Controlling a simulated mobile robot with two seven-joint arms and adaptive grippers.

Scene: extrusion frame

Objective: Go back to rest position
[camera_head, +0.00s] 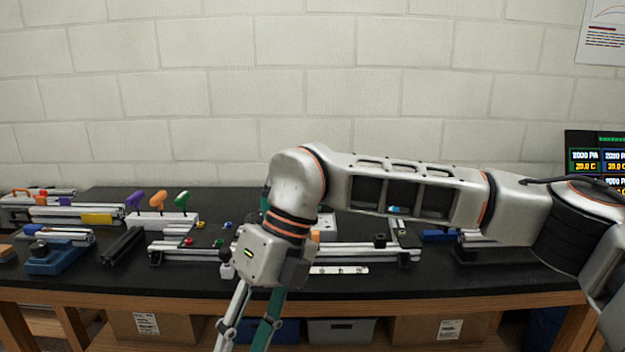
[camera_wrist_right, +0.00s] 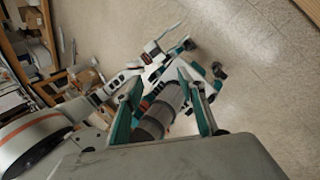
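My right arm reaches in from the right of the head view across the bench, with its wrist bent down near the middle. My right gripper (camera_head: 249,322) points downward in front of the bench's front edge; its fingertips are cut off by the lower frame edge. In the right wrist view my right gripper (camera_wrist_right: 158,85) has its two teal fingers spread apart. A grey ribbed cylinder shows between the fingers, seemingly part of my own body beyond them; no held object is visible.
The black bench (camera_head: 490,279) carries an extrusion frame (camera_head: 345,252), partly hidden by my arm. Coloured-handled tools stand in a white holder (camera_head: 176,219), and a blue vise (camera_head: 55,257) is at left. Boxes (camera_head: 160,326) sit below. Tiled floor (camera_wrist_right: 265,95) is open in the wrist view.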

